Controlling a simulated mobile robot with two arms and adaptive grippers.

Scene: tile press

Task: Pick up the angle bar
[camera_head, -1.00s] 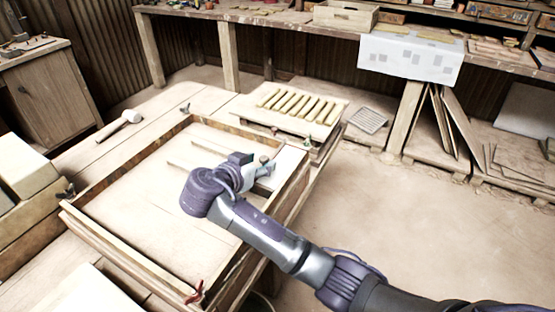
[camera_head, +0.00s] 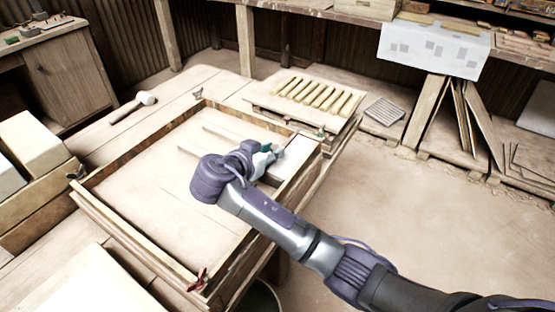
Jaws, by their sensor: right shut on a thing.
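My right gripper (camera_head: 269,154) reaches over the wooden frame (camera_head: 108,236) from the lower right. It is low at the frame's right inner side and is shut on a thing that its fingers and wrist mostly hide. I take this thing to be the angle bar, but its shape does not show clearly. A pale block-like surface (camera_head: 298,152) shows just right of the fingers. Two thin pale strips lie on the frame's bed, one running toward the wrist (camera_head: 222,137). My left gripper is not in view.
A board with several yellowish bars (camera_head: 318,93) stands behind the frame. A mallet (camera_head: 146,98) lies on the bench at the left. A red clamp (camera_head: 198,280) sits at the frame's near corner. Pale blocks (camera_head: 30,143) stand at the far left. The frame's middle is clear.

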